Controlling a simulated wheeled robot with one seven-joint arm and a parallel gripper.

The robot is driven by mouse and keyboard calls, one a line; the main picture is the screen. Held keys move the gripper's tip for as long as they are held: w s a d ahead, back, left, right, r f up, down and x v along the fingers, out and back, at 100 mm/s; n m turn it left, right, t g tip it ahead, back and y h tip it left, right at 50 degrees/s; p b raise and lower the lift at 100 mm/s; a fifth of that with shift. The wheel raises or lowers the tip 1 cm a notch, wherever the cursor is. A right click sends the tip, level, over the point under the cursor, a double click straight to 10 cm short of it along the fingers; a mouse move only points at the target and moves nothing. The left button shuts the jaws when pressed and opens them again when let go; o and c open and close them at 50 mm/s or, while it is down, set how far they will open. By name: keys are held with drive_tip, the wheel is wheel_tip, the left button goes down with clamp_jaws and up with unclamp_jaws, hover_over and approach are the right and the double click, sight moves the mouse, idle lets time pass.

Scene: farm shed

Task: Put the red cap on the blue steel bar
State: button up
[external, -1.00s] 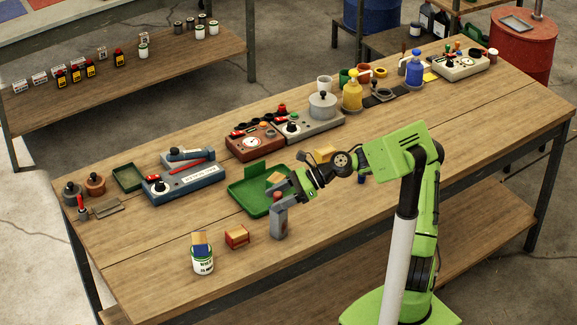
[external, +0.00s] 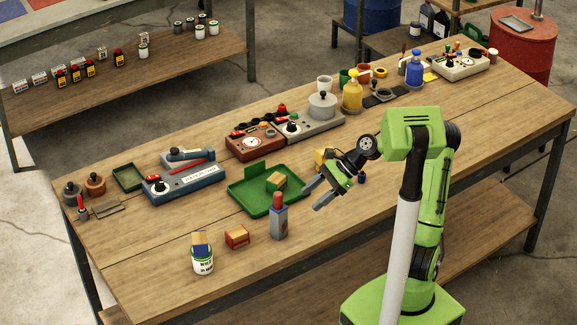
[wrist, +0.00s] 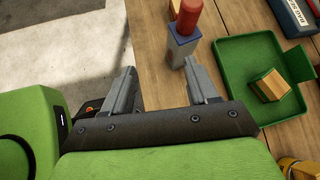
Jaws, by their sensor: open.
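The red cap (external: 278,199) sits upright on top of the blue steel bar (external: 279,223), a grey-blue upright block near the front edge of the bench. In the wrist view the red cap (wrist: 188,17) stands on the blue top of the bar (wrist: 183,44), at the upper middle. My gripper (external: 311,197) is open and empty, to the right of the cap and apart from it. In the wrist view my gripper (wrist: 160,70) shows two grey fingers spread wide, with nothing between them.
A green tray (external: 238,190) holding a yellow-green block (external: 276,182) lies behind the bar. A red-orange block (external: 237,237) and a white tin (external: 203,262) stand to the left. A blue-grey device (external: 185,184) lies farther back. The front right of the bench is clear.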

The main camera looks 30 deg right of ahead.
drive_tip(key=s+f+n+g+h, duration=0.1)
drive_tip(key=s+f+n+h, duration=0.1)
drive_tip(key=s+n+h, duration=0.35)
drive_tip(key=s+d+r+n+t+h, duration=0.2)
drive_tip(key=s+d+r+n, duration=0.1)
drive_tip(key=s+n, duration=0.3)
drive_tip(key=s+d+r+n+t+h, duration=0.2)
drive_tip(key=s+d+r+n, duration=0.2)
drive_tip(key=s+n, duration=0.3)
drive_tip(key=shift+s+r+h, duration=0.35)
drive_tip(key=shift+s+r, duration=0.5)
drive_tip(key=shift+s, duration=0.1)
wheel_tip(320, 180, up, 6)
drive_tip(key=p, duration=0.5)
drive_tip(key=shift+d+f, duration=0.1)
drive_tip(key=shift+f, duration=0.15)
